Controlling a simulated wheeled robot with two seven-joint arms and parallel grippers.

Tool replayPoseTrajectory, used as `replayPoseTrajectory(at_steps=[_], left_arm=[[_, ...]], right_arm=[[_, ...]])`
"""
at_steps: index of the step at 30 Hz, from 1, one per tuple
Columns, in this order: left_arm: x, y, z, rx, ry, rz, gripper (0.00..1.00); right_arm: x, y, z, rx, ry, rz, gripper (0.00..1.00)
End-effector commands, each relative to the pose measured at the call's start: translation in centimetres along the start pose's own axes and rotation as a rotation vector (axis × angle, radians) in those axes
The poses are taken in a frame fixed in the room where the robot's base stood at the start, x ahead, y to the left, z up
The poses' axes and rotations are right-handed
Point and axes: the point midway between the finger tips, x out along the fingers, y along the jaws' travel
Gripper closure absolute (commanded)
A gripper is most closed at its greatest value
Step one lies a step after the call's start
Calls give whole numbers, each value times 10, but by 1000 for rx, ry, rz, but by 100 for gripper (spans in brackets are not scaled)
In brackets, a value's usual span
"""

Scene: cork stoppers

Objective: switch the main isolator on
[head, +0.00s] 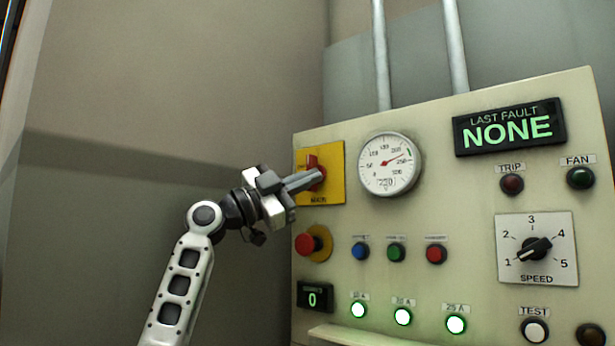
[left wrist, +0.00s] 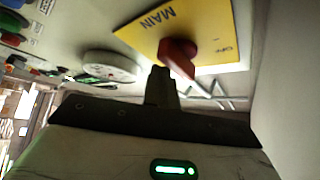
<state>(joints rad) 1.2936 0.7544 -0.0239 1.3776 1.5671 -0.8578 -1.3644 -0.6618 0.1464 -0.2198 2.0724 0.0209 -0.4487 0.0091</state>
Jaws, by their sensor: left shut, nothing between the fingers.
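The main isolator is a red rotary handle (head: 312,161) on a yellow plate (head: 334,160) marked MAIN, at the panel's upper left. My left gripper (head: 316,177) is shut and empty, its fingertips in front of the handle and partly covering it. In the left wrist view the red handle (left wrist: 178,52) and yellow plate (left wrist: 205,30) are just beyond my shut fingers (left wrist: 160,85). The word OFF shows on the plate near the handle. I cannot tell whether the fingertips touch the handle, or its exact setting. My right gripper is not in view.
A red button (head: 305,244) on a yellow ring is just below the isolator. A round gauge (head: 390,164) is to its right. Small buttons, lit lamps and a speed dial (head: 535,248) fill the panel (head: 460,200). Free room lies left of the panel.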

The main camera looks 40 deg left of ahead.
Motion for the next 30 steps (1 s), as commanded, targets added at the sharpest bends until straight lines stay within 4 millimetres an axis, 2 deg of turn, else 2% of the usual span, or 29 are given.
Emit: replayPoseTrajectory(at_steps=[4, 8, 18, 24, 30], left_arm=[[3, -6, -4, 0, 1, -2, 100], [12, -22, -16, 1, 2, -3, 100], [20, -46, -94, 5, 4, -2, 100], [12, -40, -140, 7, 4, -2, 100], [8, -38, -174, 4, 2, -1, 100]], right_arm=[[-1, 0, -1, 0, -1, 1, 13], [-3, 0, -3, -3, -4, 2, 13], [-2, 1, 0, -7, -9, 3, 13], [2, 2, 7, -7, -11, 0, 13], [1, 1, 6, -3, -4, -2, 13]])
